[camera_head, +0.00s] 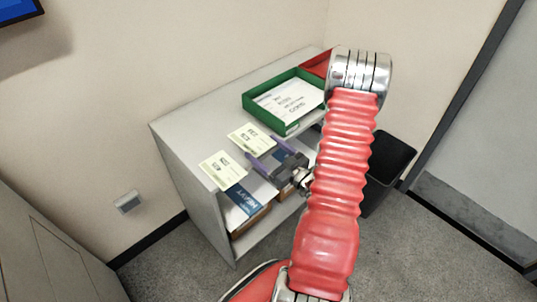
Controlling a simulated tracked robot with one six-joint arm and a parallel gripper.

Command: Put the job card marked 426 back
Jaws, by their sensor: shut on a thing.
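Two pale yellow-green cards with dark print show at the grey shelf unit. One card (248,134) is at the fingertips of my gripper (254,150), and the other card (222,170) is lower left of it. The print is too small to read, so I cannot tell which is marked 426. My gripper has purple fingers and is over the unit's front part. It is shut, seemingly on the upper card; the fingers cover part of that card's lower edge.
The grey shelf unit (181,127) stands against the wall. A green tray (262,112) with white papers and a red tray (316,64) sit on top. Blue printed items (243,200) and brown boxes lie lower inside. A black bin (391,160) stands right of the unit.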

